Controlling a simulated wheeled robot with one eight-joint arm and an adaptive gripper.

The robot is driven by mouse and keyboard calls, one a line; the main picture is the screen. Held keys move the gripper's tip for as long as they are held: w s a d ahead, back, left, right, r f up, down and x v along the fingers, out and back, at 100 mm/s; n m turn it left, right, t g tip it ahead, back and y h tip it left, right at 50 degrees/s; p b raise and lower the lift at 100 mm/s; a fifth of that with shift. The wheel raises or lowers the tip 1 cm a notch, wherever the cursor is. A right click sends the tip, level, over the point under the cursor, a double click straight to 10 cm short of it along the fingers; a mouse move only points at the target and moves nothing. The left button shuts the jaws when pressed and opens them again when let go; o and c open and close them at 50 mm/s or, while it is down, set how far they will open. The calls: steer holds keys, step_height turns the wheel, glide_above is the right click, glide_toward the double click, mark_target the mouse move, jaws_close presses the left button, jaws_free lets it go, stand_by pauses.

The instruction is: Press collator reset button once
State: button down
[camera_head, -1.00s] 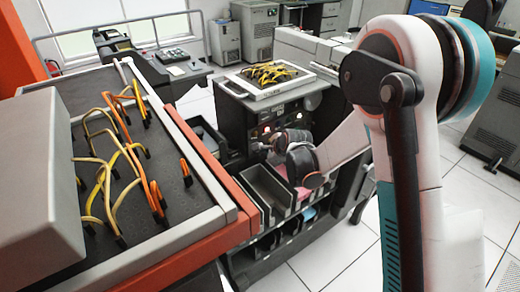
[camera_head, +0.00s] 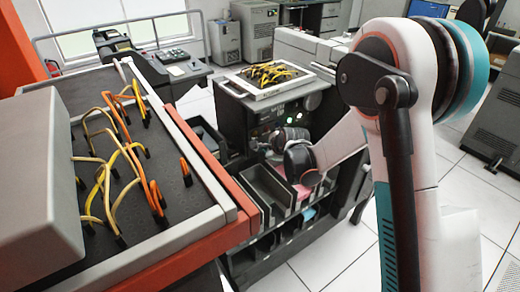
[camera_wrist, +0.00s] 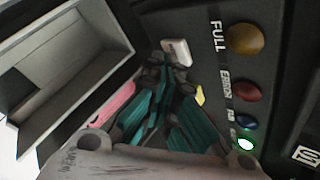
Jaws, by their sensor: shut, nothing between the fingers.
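The collator (camera_head: 232,118) stands in the middle of the head view, dark, with a wired plugboard on top. In the wrist view its panel carries an amber round light marked FULL (camera_wrist: 245,38), a red one marked ERROR (camera_wrist: 246,90), a blue one (camera_wrist: 246,121) and a brightly lit green one (camera_wrist: 246,144). A small white block (camera_wrist: 176,52) is on the panel just beyond my fingertips; I cannot read a reset label on it. My gripper (camera_wrist: 170,76) is shut and empty, close to this block. Contact cannot be told.
Grey card pockets (camera_head: 268,190) are below and beside my gripper; one open pocket (camera_wrist: 90,65) lies left of it in the wrist view. Pink cards (camera_wrist: 112,105) are near the fingers. An orange-edged machine with wires (camera_head: 215,170) fills the left.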

steer(key=shift+s, duration=0.1)
steer(key=shift+s+d, duration=0.5)
steer(key=shift+s, duration=0.2)
steer(key=shift+s+d+b, duration=0.3)
steer(key=shift+s+d, duration=0.4)
steer(key=shift+s, duration=0.35)
steer(key=shift+s+d+b, duration=0.3)
steer(key=shift+s+d, duration=0.4)
steer(key=shift+s, duration=0.35)
steer(key=shift+r, duration=0.1)
